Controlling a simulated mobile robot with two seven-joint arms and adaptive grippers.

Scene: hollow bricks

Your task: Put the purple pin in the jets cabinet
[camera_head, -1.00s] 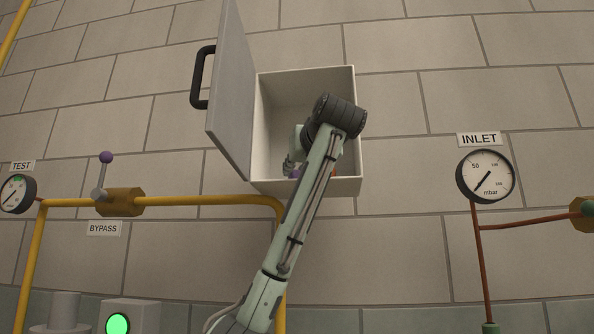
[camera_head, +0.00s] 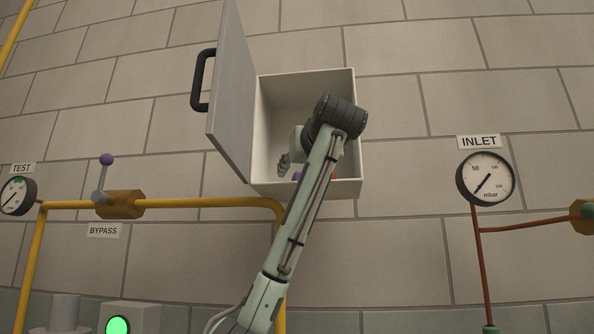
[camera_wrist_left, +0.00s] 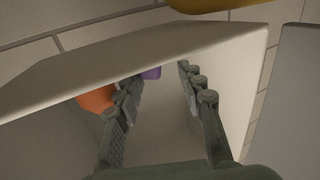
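An open pale cabinet (camera_head: 308,79) hangs on the wall in the head view; no name label shows on it. The purple pin (camera_head: 297,176) shows as a small patch low inside it, partly hidden by my left arm. In the left wrist view the purple pin (camera_wrist_left: 151,73) is just past the left-hand fingertip, partly cut off by the cabinet wall. My left gripper (camera_head: 284,163) is inside the cabinet. Its fingers (camera_wrist_left: 160,75) are spread in the wrist view, with nothing clearly held between them. My right gripper is not in view.
The cabinet's door (camera_head: 231,90) stands open to the left. An orange object (camera_wrist_left: 95,98) lies beside the left-hand finger, inside the cabinet. A yellow pipe (camera_head: 215,202) with a purple-knobbed bypass valve (camera_head: 120,203) runs below. The inlet gauge (camera_head: 485,178) is right.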

